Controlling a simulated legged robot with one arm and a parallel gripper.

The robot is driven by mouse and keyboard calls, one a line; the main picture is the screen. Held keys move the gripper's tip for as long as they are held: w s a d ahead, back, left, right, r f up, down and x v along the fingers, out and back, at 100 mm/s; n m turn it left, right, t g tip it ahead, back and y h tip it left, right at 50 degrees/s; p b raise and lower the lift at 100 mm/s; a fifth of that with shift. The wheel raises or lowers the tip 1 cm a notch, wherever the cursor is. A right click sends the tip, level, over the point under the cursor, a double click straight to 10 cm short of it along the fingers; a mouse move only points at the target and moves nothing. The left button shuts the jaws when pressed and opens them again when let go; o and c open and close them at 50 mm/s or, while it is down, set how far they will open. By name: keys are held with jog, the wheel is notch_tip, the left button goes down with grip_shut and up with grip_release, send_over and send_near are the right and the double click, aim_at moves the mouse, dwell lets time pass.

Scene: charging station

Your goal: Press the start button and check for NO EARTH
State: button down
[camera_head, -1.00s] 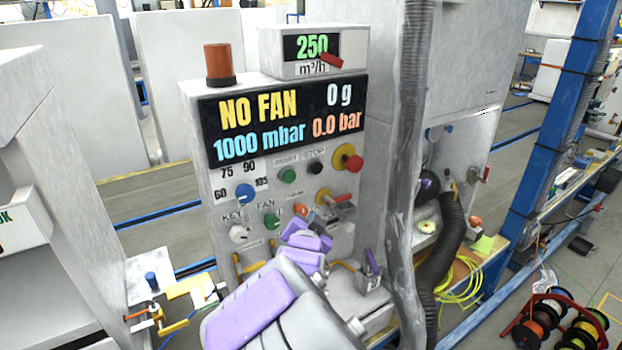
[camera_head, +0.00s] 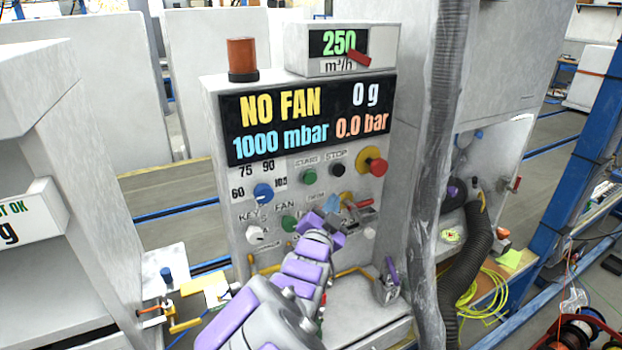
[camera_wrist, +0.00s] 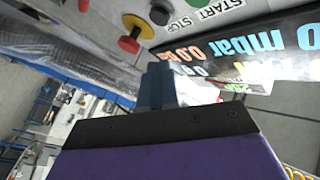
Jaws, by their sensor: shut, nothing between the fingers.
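The control panel's display (camera_head: 306,120) reads NO FAN, 0 g, 1000 mbar and 0.0 bar. NO EARTH is not shown. The green button under the START label (camera_head: 309,177) is uncovered, with the black stop button (camera_head: 338,170) to its right. My gripper (camera_head: 332,204) is in front of the panel, below these two buttons, shut and empty. In the wrist view its closed fingers (camera_wrist: 161,85) point toward the panel, which appears turned over. The stop button also shows there (camera_wrist: 160,12), and the start button's green edge (camera_wrist: 204,2) is cut off by the top border.
A red emergency knob on yellow (camera_head: 377,167) is right of the stop button. A blue dial (camera_head: 263,193), a white key knob (camera_head: 257,235) and a green fan button (camera_head: 289,223) are to the left. A grey hanging hose (camera_head: 446,130) stands right of the panel.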

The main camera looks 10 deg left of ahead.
aim_at(312, 184)
jog(key=w+a+p, duration=0.4)
jog(key=w+p, duration=0.1)
jog(key=w, duration=0.1)
jog(key=shift+w+a+p, duration=0.3)
jog(key=shift+w+p, duration=0.05)
jog(key=shift+w, duration=0.05)
dwell(1.9)
jog(key=shift+w+a, duration=0.2)
jog(key=shift+w, duration=0.1)
jog(key=shift+w+a+p, duration=0.25)
jog(key=shift+w+p, duration=0.1)
jog(key=shift+p, duration=0.05)
dwell(0.7)
jog(key=shift+s, duration=0.1)
dwell(0.4)
jog(key=shift+s+d+b, duration=0.5)
jog(key=shift+s+b, duration=0.1)
jog(key=shift+b, duration=0.1)
